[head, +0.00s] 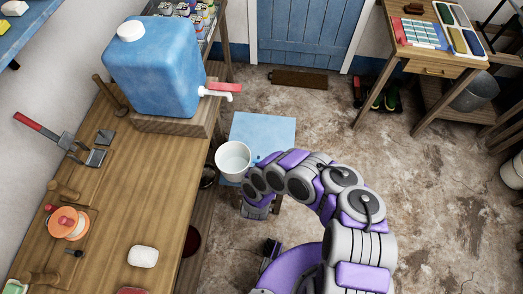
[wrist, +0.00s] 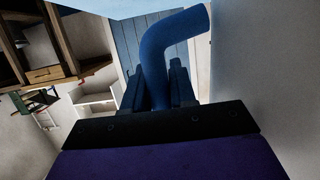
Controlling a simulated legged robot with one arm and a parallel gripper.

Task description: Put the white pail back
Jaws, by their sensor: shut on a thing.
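The white pail (head: 233,158) is upright and open-topped in the head view, in front of or over the pale blue stool top (head: 262,132); I cannot tell whether it touches it. My gripper is hidden behind my arm there. In the wrist view my gripper (wrist: 157,86) is shut on a bent blue handle, and a pale curved wall, likely the pail's side (wrist: 255,75), fills the right.
A wooden bench (head: 115,215) runs along the left, bearing a blue water container (head: 155,70) with a white tap (head: 225,90). A small desk (head: 430,60) stands at the upper right. Another white bucket (head: 514,172) is at the right edge. The middle floor is clear.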

